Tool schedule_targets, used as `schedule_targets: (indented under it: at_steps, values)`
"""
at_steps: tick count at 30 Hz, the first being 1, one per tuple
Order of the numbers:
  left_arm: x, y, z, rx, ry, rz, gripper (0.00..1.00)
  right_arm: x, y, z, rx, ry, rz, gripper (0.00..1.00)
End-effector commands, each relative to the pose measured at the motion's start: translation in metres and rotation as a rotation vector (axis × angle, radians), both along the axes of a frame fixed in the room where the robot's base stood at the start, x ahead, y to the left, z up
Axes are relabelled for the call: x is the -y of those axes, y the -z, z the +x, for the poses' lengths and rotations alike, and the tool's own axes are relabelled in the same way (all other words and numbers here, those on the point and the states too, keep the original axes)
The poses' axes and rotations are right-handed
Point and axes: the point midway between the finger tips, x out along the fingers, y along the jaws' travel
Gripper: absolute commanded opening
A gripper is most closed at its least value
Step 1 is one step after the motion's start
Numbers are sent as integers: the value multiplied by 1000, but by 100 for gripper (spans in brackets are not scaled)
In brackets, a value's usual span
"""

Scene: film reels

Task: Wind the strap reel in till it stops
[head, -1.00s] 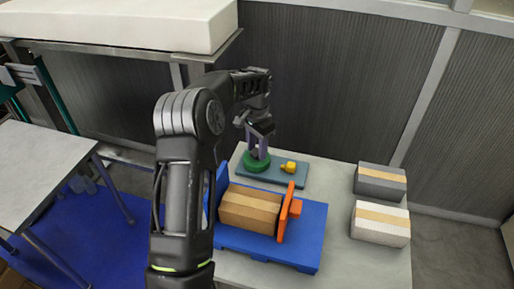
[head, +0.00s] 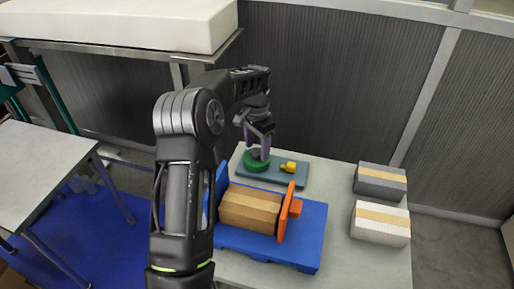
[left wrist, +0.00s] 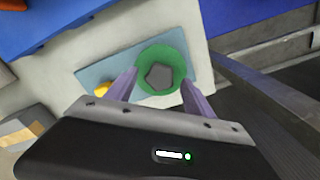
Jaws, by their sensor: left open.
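The strap reel is a green disc (head: 256,160) with a grey lobed knob (left wrist: 159,76) at its centre. It is mounted on a blue-grey base plate (head: 299,178) at the back left of the table. My left gripper (head: 258,152) is over the reel, pointing down. In the left wrist view its two purple fingers (left wrist: 160,88) are open, one on each side of the knob and apart from it. A yellow piece (head: 289,167) sits on the same plate to the right of the reel. My right gripper is not in view.
A brown carton (head: 250,209) lies on a blue tray (head: 315,225) in front of the reel, beside an upright orange plate (head: 289,212). A grey box (head: 380,182) and a white box (head: 380,223) stand at the right. The table between is clear.

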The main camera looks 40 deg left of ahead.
Motion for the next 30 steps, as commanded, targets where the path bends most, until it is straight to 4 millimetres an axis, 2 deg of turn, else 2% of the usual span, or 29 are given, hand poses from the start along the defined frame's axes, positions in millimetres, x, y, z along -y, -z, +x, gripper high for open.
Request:
schedule_targets:
  at_steps: [10,15,30]
  values:
    - [0,-52,1,4,0,1,62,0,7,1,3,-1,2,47]
    - [0,-70,0,1,0,0,62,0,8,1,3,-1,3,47]
    - [0,-73,0,0,0,0,62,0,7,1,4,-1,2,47]
